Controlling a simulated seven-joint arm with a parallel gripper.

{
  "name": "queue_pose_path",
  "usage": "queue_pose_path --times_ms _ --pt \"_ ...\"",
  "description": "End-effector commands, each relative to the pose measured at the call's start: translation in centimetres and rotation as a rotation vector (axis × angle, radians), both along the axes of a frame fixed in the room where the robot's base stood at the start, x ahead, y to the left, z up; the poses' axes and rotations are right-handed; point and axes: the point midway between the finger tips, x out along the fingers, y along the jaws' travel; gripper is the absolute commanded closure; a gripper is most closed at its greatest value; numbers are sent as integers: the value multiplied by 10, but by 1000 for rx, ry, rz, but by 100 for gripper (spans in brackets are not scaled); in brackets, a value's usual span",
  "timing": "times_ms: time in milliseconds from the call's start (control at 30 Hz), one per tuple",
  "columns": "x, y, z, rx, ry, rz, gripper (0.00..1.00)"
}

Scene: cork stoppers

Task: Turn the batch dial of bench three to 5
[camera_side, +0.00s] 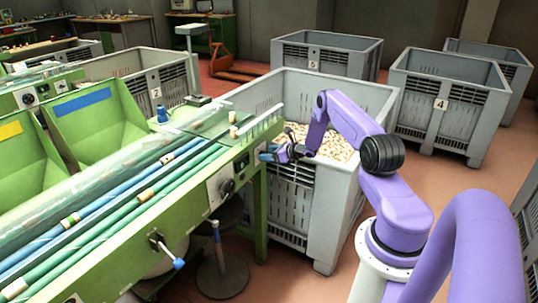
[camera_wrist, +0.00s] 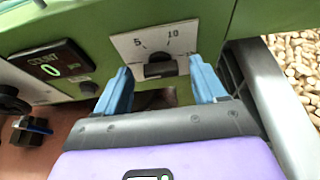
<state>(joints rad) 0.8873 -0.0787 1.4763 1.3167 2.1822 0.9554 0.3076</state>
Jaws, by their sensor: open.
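The batch dial (camera_wrist: 160,70) is a dark knob on a white plate (camera_wrist: 126,42) marked 5 and 10, set in the green bench front. The 5 is left of the knob's top and the 10 right of it. Which mark the knob points at cannot be told. My gripper (camera_wrist: 160,82) is open, its blue fingers on either side of the knob in the picture; contact cannot be told. In the side view my gripper (camera_side: 268,153) is at the right end of the green bench (camera_side: 190,203) and hides the dial.
A dark counter (camera_wrist: 50,65) reading 0 is left of the dial. Another knob (camera_side: 226,187) on a white plate and a blue-tipped lever (camera_side: 168,250) are further along the bench. A grey crate (camera_side: 335,205) of corks stands just right of the bench end.

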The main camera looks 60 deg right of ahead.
Motion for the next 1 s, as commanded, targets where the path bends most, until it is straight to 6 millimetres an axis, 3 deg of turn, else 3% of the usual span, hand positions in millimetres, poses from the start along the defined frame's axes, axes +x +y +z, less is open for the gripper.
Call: queue_pose_path --times_ms 367,500,533,1000 --pt "3 0 -1 0 0 0 33" --pt "3 0 -1 0 0 0 79" --pt "3 0 -1 0 0 0 86" --pt "2 -1 -1 94 0 1 86"
